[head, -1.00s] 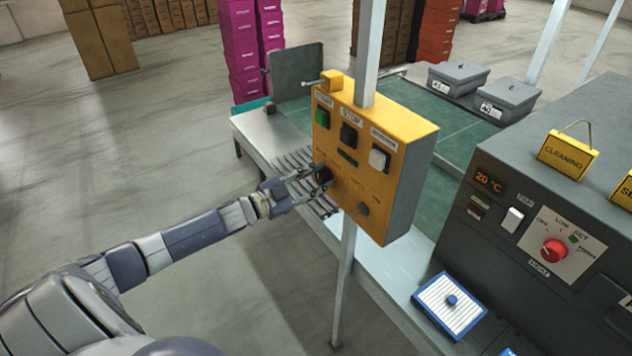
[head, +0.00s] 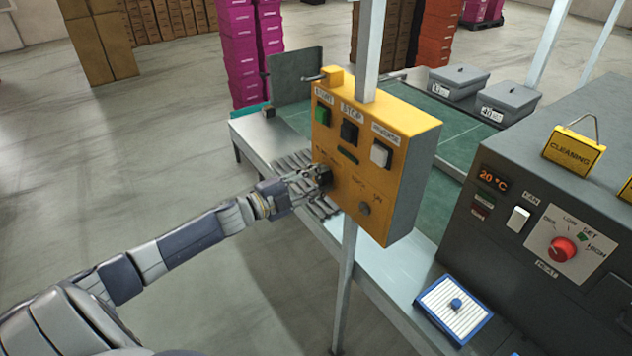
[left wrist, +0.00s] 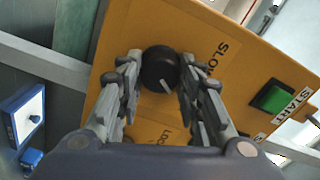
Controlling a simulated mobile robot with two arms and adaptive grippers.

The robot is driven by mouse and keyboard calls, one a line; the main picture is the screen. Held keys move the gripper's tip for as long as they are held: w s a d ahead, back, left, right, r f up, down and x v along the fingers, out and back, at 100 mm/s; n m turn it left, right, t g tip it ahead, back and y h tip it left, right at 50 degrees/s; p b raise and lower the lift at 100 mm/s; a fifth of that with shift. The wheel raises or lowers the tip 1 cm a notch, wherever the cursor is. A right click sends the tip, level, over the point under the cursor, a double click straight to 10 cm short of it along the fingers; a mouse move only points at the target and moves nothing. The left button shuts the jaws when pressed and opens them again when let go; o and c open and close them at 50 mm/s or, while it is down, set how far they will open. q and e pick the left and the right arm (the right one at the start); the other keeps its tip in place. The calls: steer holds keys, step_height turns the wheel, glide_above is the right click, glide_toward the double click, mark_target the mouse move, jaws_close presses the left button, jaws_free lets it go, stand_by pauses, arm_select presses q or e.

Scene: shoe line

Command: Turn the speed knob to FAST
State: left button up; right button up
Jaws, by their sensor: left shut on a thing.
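The black speed knob (head: 325,178) is on the front of the yellow control box (head: 400,128), low on its left side. My left gripper (head: 312,178) is at the knob, with its fingers on either side and shut on it. In the left wrist view the round knob (left wrist: 159,69) sits between the fingertips. A pale pointer line on it points toward the lower right of that picture. The word SLOW (left wrist: 216,58) reads beside the knob, partly behind a finger. A FAST label cannot be made out. My right gripper is not in view.
Above the knob are a green START button (head: 322,116), a black STOP button (head: 349,132) and a white button (head: 380,155). A metal post (head: 343,285) carries the box. A grey machine (head: 500,235) stands at right.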

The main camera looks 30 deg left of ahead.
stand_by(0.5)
arm_select(q)
steer(key=o, duration=1.1)
steer(key=shift+d, duration=0.1)
steer(key=shift+c, duration=0.2)
steer(key=shift+s, duration=0.1)
steer(key=shift+s+a+f, duration=0.1)
steer(key=shift+s+a, duration=0.2)
steer(key=shift+s, duration=0.2)
steer(key=v, duration=1)
steer(key=shift+s, duration=0.35)
steer(key=shift+a, duration=0.1)
